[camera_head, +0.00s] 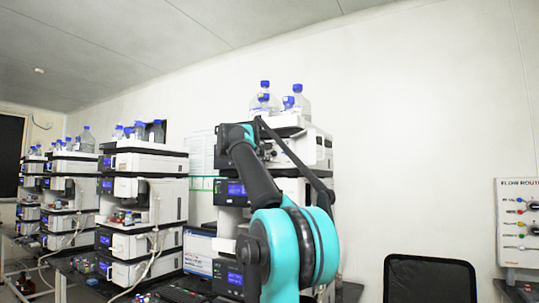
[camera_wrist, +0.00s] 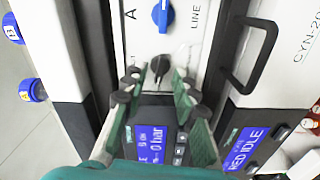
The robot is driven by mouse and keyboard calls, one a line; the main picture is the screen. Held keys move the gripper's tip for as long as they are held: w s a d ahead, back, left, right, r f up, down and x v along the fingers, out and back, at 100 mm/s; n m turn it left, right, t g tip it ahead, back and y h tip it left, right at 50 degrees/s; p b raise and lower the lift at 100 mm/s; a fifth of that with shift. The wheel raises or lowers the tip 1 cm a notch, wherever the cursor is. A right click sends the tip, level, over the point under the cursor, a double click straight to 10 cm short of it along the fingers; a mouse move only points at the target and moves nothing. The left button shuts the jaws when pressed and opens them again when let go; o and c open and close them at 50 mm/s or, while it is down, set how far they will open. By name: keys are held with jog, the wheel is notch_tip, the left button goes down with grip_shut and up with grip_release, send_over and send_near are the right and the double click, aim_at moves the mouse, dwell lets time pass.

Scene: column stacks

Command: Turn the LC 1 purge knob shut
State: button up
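In the wrist view a small black knob (camera_wrist: 160,64) sits on the white front panel, below a blue knob (camera_wrist: 162,14) beside the letters A and LINE. The black knob appears to be the purge knob, but no LC 1 label is readable. My gripper (camera_wrist: 158,76) is open, with one green finger on each side of the black knob's line. The knob shows between the fingertips; I cannot tell whether they touch it. In the head view my arm covers part of the nearest instrument stack (camera_head: 230,190), and the knob cannot be made out there.
In the wrist view a blue pump screen (camera_wrist: 152,140) reads 0 bar, and a dark handle (camera_wrist: 250,55) stands out at the right. Other stacks (camera_head: 143,190) stand left in the head view. A black chair (camera_head: 430,278) and a flow-route board (camera_head: 519,225) are at the right.

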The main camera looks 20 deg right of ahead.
jog(key=shift+w+d, duration=0.4)
jog(key=shift+d, duration=0.1)
grip_shut()
